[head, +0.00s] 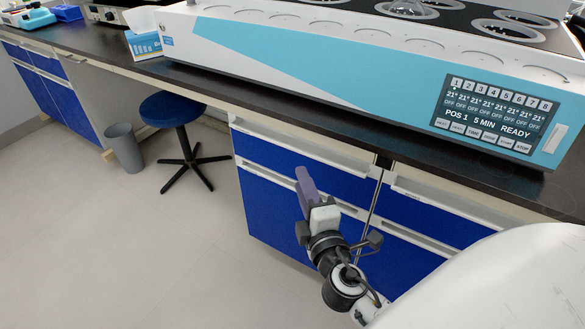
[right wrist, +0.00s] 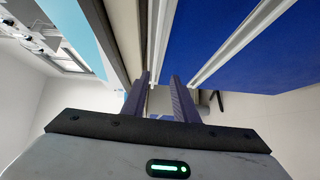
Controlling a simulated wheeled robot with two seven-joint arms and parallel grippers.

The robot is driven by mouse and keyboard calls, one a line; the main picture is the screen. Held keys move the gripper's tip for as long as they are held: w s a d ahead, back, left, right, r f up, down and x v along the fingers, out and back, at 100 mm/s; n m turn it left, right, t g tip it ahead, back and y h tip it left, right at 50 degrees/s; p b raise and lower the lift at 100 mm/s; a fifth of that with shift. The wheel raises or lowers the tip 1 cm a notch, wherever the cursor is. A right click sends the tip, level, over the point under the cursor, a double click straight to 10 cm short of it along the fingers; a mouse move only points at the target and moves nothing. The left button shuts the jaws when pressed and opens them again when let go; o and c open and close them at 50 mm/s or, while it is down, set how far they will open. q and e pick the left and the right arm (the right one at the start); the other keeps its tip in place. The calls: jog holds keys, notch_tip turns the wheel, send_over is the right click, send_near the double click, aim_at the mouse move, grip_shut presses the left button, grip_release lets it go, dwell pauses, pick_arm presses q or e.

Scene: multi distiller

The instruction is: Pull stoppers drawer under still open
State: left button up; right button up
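The still (head: 370,65), a long white and turquoise unit with a control panel, stands on the dark bench. Under it are blue drawers with white handle strips: a left top drawer (head: 270,157) and a right top drawer (head: 425,217). Both look shut, and I see no label telling which holds stoppers. My right gripper (head: 306,188) is in front of the left cabinet and hides part of its front. In the right wrist view its two fingers (right wrist: 160,80) are apart with nothing between them, below a white handle strip (right wrist: 160,40). Contact cannot be told. My left gripper is not in view.
A blue stool (head: 172,110) and grey bin (head: 124,147) stand on the floor left of the cabinet. A tissue box (head: 143,42) sits on the bench. The floor (head: 130,240) in front of the cabinets is clear at left.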

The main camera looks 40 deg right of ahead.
aim_at(291, 149)
jog(key=x, duration=0.7)
jog(key=r+x, duration=0.1)
jog(key=x, duration=0.2)
jog(key=shift+w+d+p, duration=0.25)
jog(key=shift+p, duration=0.1)
jog(key=shift+c, duration=0.3)
grip_shut()
dwell(0.7)
